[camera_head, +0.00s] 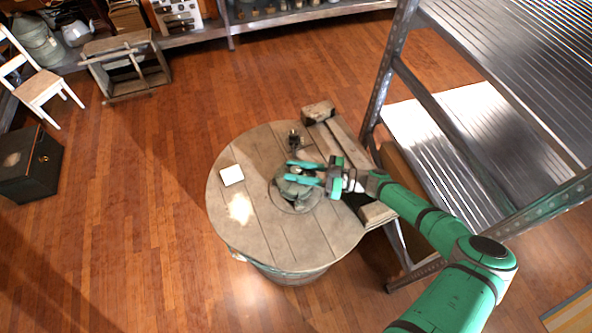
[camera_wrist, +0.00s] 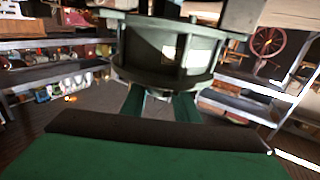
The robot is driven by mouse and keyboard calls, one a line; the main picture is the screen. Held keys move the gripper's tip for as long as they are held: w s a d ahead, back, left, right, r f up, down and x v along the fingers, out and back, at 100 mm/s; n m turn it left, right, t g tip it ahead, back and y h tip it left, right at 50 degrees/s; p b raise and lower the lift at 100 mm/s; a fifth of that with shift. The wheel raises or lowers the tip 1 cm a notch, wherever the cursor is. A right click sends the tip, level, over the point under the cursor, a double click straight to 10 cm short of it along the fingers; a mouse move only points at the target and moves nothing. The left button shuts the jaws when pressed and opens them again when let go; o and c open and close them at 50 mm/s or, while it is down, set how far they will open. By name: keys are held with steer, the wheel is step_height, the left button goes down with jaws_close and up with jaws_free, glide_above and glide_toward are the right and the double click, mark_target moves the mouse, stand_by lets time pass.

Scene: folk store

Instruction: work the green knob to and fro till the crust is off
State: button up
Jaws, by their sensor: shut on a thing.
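The green knob (camera_head: 294,189) is a dull grey-green piece on the round wooden barrel top (camera_head: 262,148), right of its middle. My gripper (camera_head: 303,173) reaches in from the right, with its green fingers shut on the knob. In the wrist view, the two fingers (camera_wrist: 160,104) run up to a dark grey-green ribbed body (camera_wrist: 165,72), which fills the upper middle. The fingers and wrist hide part of the knob in the head view. I cannot make out the crust in either view.
A white square (camera_head: 231,175) lies on the barrel top to the left, and a small dark object (camera_head: 294,138) stands behind the knob. A wooden bench (camera_head: 335,146) adjoins the barrel's right side, near a metal rack (camera_head: 400,45).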

steer(key=shift+f+n+g, duration=0.2)
steer(key=shift+n+g, duration=0.1)
steer(key=shift+g, duration=0.1)
steer(key=o, duration=1.1)
steer(key=shift+r, duration=0.1)
steer(key=shift+c, duration=0.2)
steer(key=s+d, duration=0.1)
steer(key=d, duration=0.9)
steer(key=shift+s+d, duration=0.25)
steer(key=shift+d, duration=0.15)
